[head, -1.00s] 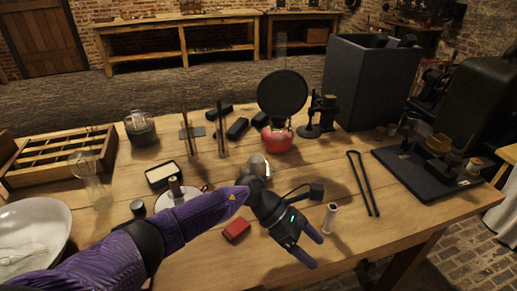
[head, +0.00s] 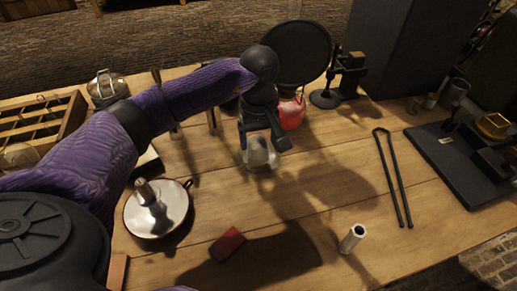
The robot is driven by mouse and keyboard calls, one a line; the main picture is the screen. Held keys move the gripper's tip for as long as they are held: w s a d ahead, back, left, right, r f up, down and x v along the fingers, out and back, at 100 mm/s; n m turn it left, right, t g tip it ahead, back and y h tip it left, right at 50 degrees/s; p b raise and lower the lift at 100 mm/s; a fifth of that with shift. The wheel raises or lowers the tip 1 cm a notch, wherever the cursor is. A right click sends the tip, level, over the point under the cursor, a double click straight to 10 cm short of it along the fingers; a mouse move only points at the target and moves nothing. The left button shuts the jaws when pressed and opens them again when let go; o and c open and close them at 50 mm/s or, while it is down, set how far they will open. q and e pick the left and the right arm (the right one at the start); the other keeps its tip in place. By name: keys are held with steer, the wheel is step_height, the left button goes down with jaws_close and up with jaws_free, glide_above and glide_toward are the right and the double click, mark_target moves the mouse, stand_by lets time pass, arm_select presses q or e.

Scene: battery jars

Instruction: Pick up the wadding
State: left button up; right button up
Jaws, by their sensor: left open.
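I cannot clearly make out which thing is the wadding. A pale, clear rounded thing, like glass with something whitish (head: 261,158), stands on the table near the middle, partly hidden by my left gripper. My left gripper (head: 264,143) is open, points down and is just above or around it; I cannot tell whether they touch. A short white hollow cylinder (head: 352,238) stands apart at the front right. My right gripper is out of view.
A red block (head: 228,243) lies at the front. A metal dish with a knob (head: 157,210) is at left. Behind are a red vessel (head: 291,114) and a black disc (head: 296,52). Black tongs (head: 392,178) and a black board (head: 452,165) are at right.

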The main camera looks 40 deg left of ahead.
mark_target(258, 141)
arm_select(q)
steer(key=f, duration=0.1)
steer(key=f+b, duration=0.1)
steer(key=f, duration=0.2)
steer(key=shift+a+f+b, duration=0.25)
steer(key=shift+f+b, duration=0.1)
steer(key=shift+f, duration=0.05)
steer(key=shift+r, duration=0.15)
steer(key=shift+w, duration=0.1)
steer(key=c, duration=0.7)
jaws_close()
steer(key=shift+r, duration=0.2)
step_height(258, 141, up, 10)
steer(key=p, duration=0.3)
steer(key=shift+f+p, duration=0.15)
steer(key=shift+p, duration=0.25)
steer(key=shift+o, duration=1.6)
jaws_free()
steer(key=c, duration=0.5)
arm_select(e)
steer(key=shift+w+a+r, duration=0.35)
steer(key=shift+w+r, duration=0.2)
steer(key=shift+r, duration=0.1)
